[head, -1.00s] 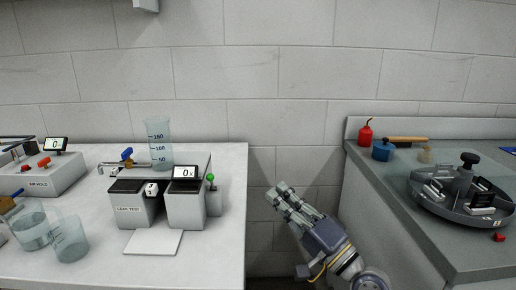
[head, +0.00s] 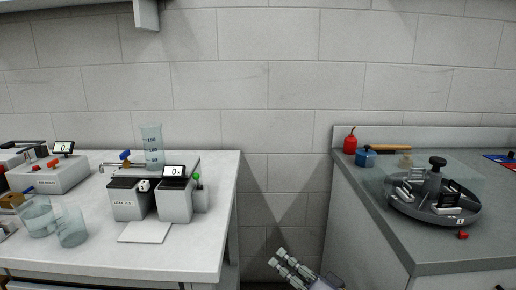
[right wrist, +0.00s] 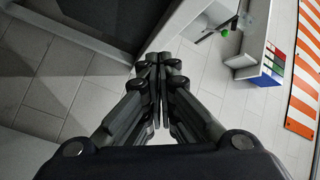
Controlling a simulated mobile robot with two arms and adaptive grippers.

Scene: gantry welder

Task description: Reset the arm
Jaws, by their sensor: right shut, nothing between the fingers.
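My right gripper (head: 280,262) is low in the head view, in the gap between the white table and the grey counter. It is apart from both. In the right wrist view its fingers (right wrist: 160,68) are together, with nothing between them. The rest of my right arm is cut off by the bottom edge of the head view. My left gripper is not in view.
The white table (head: 90,262) at left holds a leak test device (head: 175,205), a graduated cylinder (head: 153,150) and glass beakers (head: 71,228). The grey counter (head: 370,210) at right holds a round fixture (head: 400,208), a red bottle (head: 350,142) and a blue container (head: 366,158). The gap between them is narrow.

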